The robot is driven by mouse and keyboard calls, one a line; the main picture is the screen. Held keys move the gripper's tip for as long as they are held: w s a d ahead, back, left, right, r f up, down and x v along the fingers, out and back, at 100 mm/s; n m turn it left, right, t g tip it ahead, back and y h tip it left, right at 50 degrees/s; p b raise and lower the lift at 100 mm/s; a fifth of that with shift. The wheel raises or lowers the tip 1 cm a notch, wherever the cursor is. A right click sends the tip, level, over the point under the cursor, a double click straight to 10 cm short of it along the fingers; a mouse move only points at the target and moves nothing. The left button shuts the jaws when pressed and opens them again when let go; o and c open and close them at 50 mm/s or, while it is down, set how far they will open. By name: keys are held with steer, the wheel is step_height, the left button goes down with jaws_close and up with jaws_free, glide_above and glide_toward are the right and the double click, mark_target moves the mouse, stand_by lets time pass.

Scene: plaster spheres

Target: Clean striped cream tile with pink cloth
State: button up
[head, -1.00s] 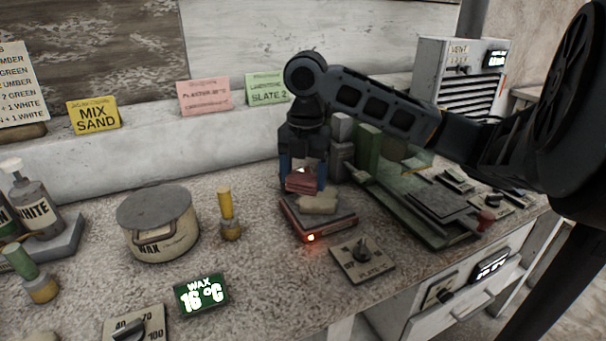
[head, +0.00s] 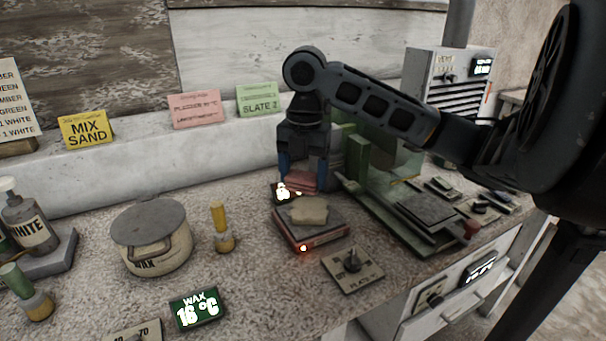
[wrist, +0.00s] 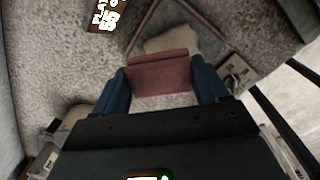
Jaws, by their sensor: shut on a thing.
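My gripper (head: 302,172) points down over the bench with its blue fingers shut on a folded pink cloth (head: 302,181). In the wrist view the cloth (wrist: 160,74) spans the gap between the fingers. A small cream tile (head: 309,211) lies on the dark top of a square plate unit (head: 325,229) with a glowing red light at its front. The cloth is just behind the tile in the head view. In the wrist view the tile (wrist: 173,40) is partly covered by the cloth; I cannot tell whether they touch. Stripes on the tile are not distinguishable.
A knob panel (head: 352,270) sits right of the plate unit, and a lit display (head: 283,191) behind its left. A green-framed device (head: 410,215) stands to the right. A yellow-handled tool (head: 221,228) and wax pot (head: 150,240) are left.

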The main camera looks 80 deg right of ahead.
step_height(320, 180, up, 4)
steer(key=p, duration=0.3)
stand_by(0.4)
stand_by(0.7)
